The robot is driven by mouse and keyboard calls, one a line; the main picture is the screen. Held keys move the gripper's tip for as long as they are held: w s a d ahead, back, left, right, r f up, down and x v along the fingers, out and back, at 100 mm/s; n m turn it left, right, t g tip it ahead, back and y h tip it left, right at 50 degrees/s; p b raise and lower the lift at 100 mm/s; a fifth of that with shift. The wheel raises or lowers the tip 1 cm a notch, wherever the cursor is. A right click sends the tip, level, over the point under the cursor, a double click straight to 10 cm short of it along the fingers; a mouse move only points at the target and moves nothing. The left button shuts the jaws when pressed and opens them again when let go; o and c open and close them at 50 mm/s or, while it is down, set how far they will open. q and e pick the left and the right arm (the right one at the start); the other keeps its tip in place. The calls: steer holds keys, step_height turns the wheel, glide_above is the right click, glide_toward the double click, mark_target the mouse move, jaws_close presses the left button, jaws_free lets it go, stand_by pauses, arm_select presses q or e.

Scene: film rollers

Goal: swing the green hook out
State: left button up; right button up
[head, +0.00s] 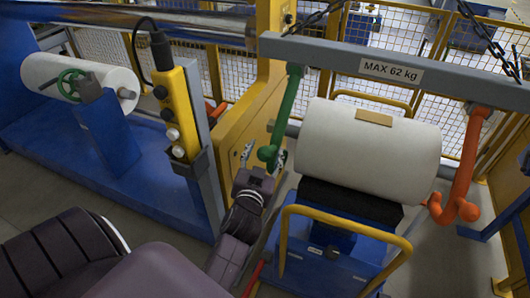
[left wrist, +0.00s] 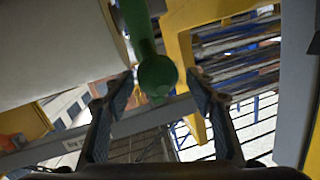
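The green hook (head: 287,108) hangs from the left end of the grey lifting beam (head: 345,57), beside the left end of the white roll. Its rounded lower end points left toward the yellow machine frame. My left gripper (head: 264,160) is just below that end, fingers pointing up. In the left wrist view the hook's ball end (left wrist: 158,73) shows between the two open fingers (left wrist: 161,86), with a gap on either side. The orange hook (head: 468,170) hangs at the beam's right end. My right gripper is not in view.
The white roll (head: 368,150) sits above a blue cart (head: 325,262) with a yellow handle. The yellow machine frame (head: 235,118) stands close left of the hook. A yellow button box (head: 178,115) is further left. Yellow mesh fencing stands behind.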

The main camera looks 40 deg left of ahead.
arm_select(q)
steer(key=shift+f, duration=0.1)
step_height(320, 180, up, 10)
steer(key=shift+r, duration=0.1)
stand_by(0.4)
stand_by(0.7)
